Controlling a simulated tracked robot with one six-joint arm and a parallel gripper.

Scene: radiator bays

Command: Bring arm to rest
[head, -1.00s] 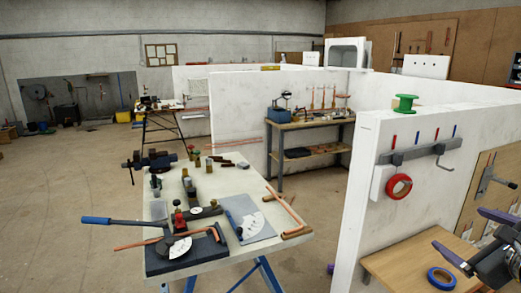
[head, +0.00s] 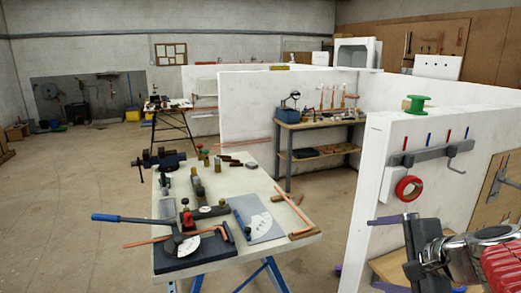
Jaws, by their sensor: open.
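My gripper (head: 373,254) is in the lower right of the head view, in front of the end of the white partition wall and the small wooden bench (head: 385,266). Its two purple fingers point left and stand well apart, with nothing seen between them. Part of my arm, grey with a red section, runs off the right edge. The gripper and arm cover most of the wooden bench top.
A workbench (head: 218,264) with a pipe bender (head: 184,243) stands left of my gripper. Open floor lies further left.

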